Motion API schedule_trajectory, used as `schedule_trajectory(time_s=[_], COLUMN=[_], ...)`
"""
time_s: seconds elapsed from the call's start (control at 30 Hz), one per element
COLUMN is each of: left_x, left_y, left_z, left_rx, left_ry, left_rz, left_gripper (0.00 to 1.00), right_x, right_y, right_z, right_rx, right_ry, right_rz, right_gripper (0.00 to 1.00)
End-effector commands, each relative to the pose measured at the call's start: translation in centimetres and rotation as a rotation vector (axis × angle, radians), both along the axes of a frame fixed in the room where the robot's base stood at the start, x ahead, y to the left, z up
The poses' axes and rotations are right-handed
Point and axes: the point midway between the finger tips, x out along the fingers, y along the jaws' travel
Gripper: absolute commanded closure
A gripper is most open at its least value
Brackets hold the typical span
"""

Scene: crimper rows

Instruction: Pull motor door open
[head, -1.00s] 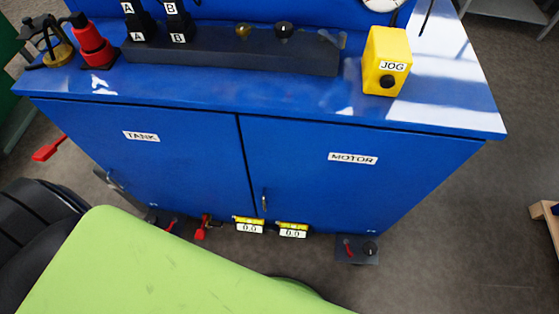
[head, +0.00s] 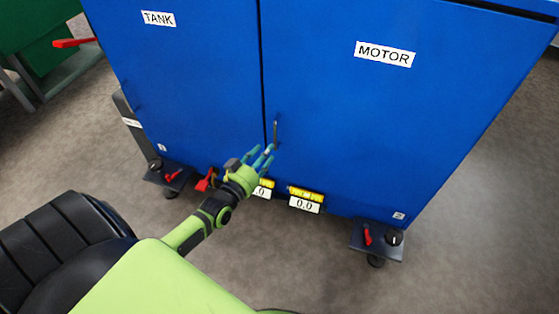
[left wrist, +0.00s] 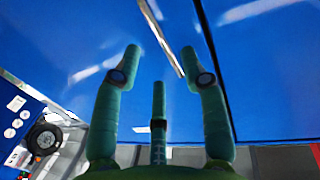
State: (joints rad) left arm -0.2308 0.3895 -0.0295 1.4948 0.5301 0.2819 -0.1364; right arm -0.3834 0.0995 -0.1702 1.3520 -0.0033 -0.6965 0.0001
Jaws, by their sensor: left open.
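The blue motor door (head: 400,115), labelled MOTOR, is closed and flush with the tank door (head: 190,90). Its thin vertical metal handle (head: 276,131) sits near the seam, at the door's lower left. My left gripper (head: 262,155) is open, just below and left of the handle, with fingers pointing up toward it. In the left wrist view the fingers (left wrist: 162,62) are spread and the metal handle bar (left wrist: 161,38) shows beyond and between the fingertips. I cannot tell whether they touch it. My right gripper is not in view.
Below the doors are yellow-topped displays (head: 305,200), a red lever (head: 204,181), and caster brackets with red levers, one at the right (head: 377,241). A red handle (head: 75,42) juts out at the upper left. Grey floor (head: 480,240) is open at the right front.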

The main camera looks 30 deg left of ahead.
Motion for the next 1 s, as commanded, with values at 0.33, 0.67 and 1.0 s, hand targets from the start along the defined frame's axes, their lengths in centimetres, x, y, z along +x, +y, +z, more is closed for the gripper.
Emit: schedule_trajectory(time_s=[0.33,0.67,1.0], left_x=[3.6,7.2,7.4], left_y=[0.2,0.4,0.4], left_z=[0.8,0.7,0.8], left_rx=[-0.003,-0.003,-0.003], left_ry=[-0.039,-0.034,-0.033], left_rz=[-0.001,-0.001,-0.001], left_gripper=[0.57,0.57,0.77], right_x=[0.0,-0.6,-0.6], right_y=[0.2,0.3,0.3], right_z=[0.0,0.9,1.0], right_rx=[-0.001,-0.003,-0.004], right_ry=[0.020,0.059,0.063], right_rz=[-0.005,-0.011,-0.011], right_gripper=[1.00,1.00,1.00])
